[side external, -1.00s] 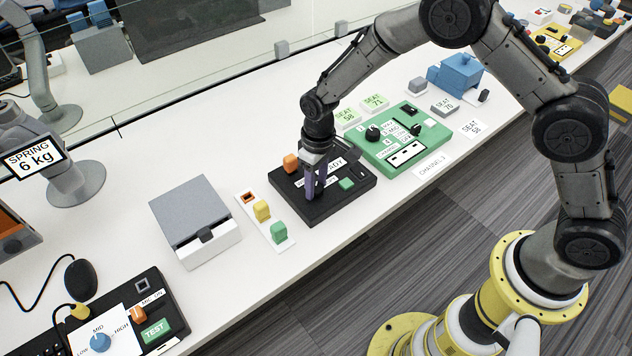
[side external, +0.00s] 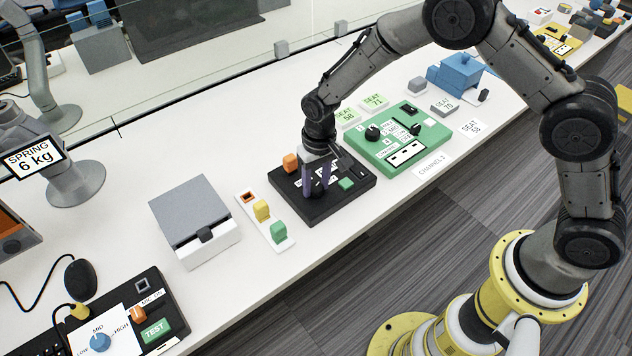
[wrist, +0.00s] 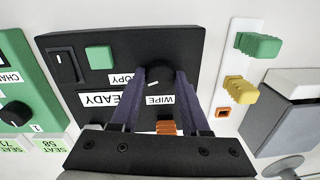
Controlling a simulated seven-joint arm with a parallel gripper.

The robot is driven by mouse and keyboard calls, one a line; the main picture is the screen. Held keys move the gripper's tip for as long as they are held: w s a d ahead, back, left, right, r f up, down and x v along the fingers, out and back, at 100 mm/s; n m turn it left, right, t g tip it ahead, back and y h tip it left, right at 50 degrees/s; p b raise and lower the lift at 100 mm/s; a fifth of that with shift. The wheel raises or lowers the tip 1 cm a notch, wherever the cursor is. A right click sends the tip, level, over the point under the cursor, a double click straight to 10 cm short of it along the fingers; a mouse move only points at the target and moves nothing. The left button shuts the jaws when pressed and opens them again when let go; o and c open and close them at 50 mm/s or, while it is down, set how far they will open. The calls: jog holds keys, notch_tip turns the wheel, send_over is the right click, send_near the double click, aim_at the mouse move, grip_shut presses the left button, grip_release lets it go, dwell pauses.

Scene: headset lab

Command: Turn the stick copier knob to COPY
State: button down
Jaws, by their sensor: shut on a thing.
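The stick copier (side external: 338,202) is a black box on the white bench, and its panel fills the middle of the wrist view (wrist: 180,45). Its round dark knob (wrist: 154,77) has a short white mark on the side toward my gripper, between the partly covered COPY label (wrist: 122,79) and the WIPE label (wrist: 160,100). My gripper (side external: 315,192) reaches down onto the panel, and in the wrist view its two purple fingers (wrist: 154,72) are shut on the knob from both sides. The fingers hide the knob in the side view.
The copier carries a green block (side external: 346,184), an orange part (side external: 291,163) and a READY label (wrist: 100,99). A white strip with yellow and green plugs (side external: 263,212) lies left, beside a grey box (side external: 190,205). A green channel panel (side external: 385,155) stands close on the right.

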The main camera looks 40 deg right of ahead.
aim_at(318, 185)
jog(key=shift+c, duration=1.9)
grip_release()
notch_tip(318, 185, up, 14)
jog(key=shift+d, duration=0.35)
